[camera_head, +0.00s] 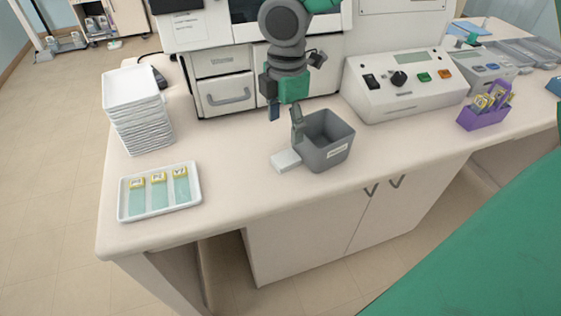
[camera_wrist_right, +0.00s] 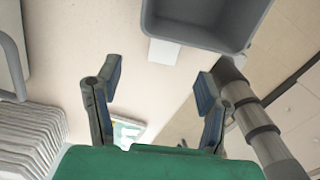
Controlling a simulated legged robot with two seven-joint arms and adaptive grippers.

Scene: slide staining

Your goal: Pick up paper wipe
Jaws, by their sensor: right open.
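The paper wipe, a small white folded pad (camera_head: 286,161), lies on the counter against the left side of a grey bin. It also shows in the right wrist view (camera_wrist_right: 163,52), at the bin's edge. My right gripper (camera_head: 286,114) hangs above the counter, behind and above the wipe, with its fingers pointing down. In the right wrist view the two fingers (camera_wrist_right: 159,82) are spread apart with nothing between them, and the wipe appears beyond their tips. My left gripper is not in view.
The grey bin (camera_head: 325,140) stands right beside the wipe. A white tray with several slides (camera_head: 160,213) lies front left, with a stack of white trays (camera_head: 137,112) behind. A control box (camera_head: 405,86) and a purple rack (camera_head: 484,116) stand to the right. The counter's front is clear.

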